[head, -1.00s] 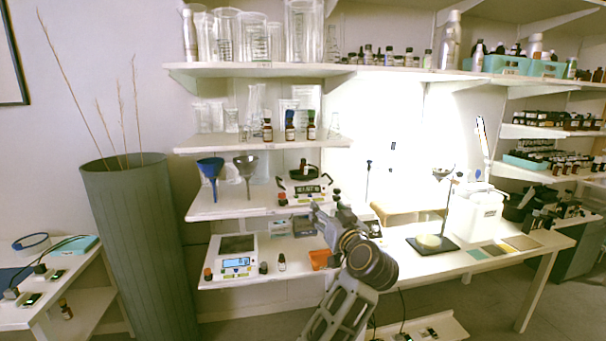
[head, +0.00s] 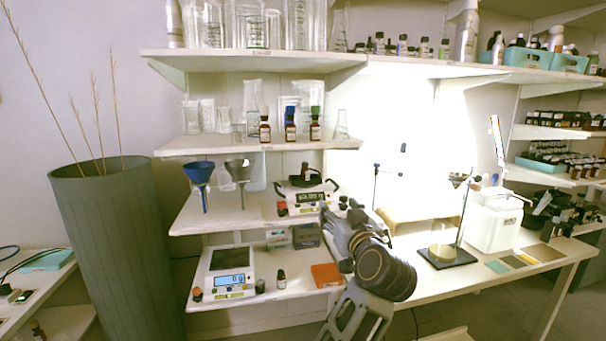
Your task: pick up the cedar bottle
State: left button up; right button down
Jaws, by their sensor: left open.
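A small dark bottle (head: 281,279) stands on the lowest shelf, and another dark bottle (head: 305,172) is by the black pan. My left gripper (head: 338,208) is open, below and right of the row, apart from it. It overlaps the lower shelf's right end in the picture. My right gripper is not in view.
A digital scale (head: 230,272) and an orange tray (head: 327,275) lie on the lowest shelf. Blue (head: 198,175) and grey (head: 238,172) funnels stand above. Glassware is behind the bottle row. A tall green planter (head: 120,250) is at left.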

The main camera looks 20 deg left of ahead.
aim_at(305, 172)
jog(key=i+j, duration=0.8)
